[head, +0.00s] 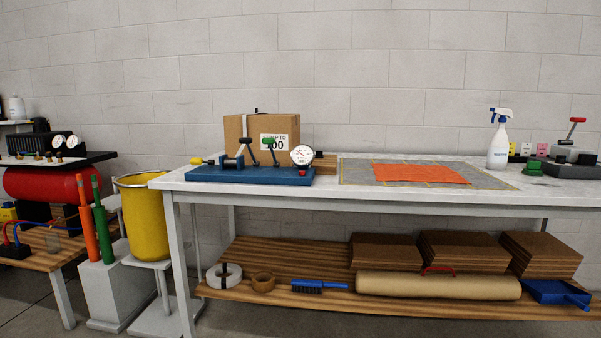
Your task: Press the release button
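A blue base (250,175) stands on the left part of the workbench top. At the far right of the bench is a grey device (569,170) with a red-handled lever (577,120). Neither of my grippers shows in the head view.
A cardboard box (237,130) stands behind the blue base. An orange sheet (420,174) lies on a grey mat (355,173). A spray bottle (498,150) stands at the right. A yellow bin (146,225) is left of the bench. The lower shelf (320,303) holds stacked boards and a roll.

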